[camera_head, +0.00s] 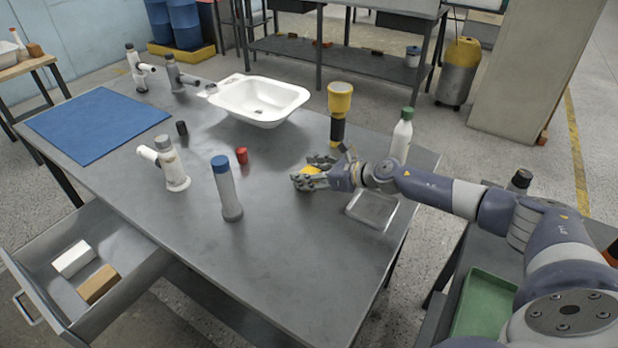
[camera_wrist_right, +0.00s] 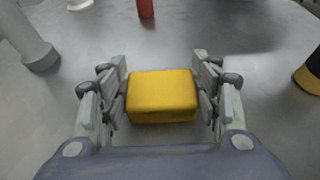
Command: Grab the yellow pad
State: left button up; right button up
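The yellow pad (camera_wrist_right: 162,97) is a block with rounded edges, in the middle of the right wrist view. My right gripper (camera_wrist_right: 162,88) has one finger on each side of it, very close to its left and right faces. I cannot tell whether both fingers press on it. In the head view the right gripper (camera_head: 318,172) is low over the grey table, with part of the yellow pad (camera_head: 311,170) showing between the fingers. Whether the pad rests on the table or is slightly raised is unclear. My left gripper is not in view.
On the grey table (camera_head: 270,225) stand a blue-capped cylinder (camera_head: 227,190), a red cylinder (camera_head: 241,155), a yellow-topped tool (camera_head: 339,105), a white bottle (camera_head: 401,135), a clear tray (camera_head: 372,209) and a white basin (camera_head: 260,98). An open drawer (camera_head: 125,257) juts out at the left.

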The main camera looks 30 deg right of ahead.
jog(key=shift+w+a+f, duration=0.1)
jog(key=shift+f, duration=0.05)
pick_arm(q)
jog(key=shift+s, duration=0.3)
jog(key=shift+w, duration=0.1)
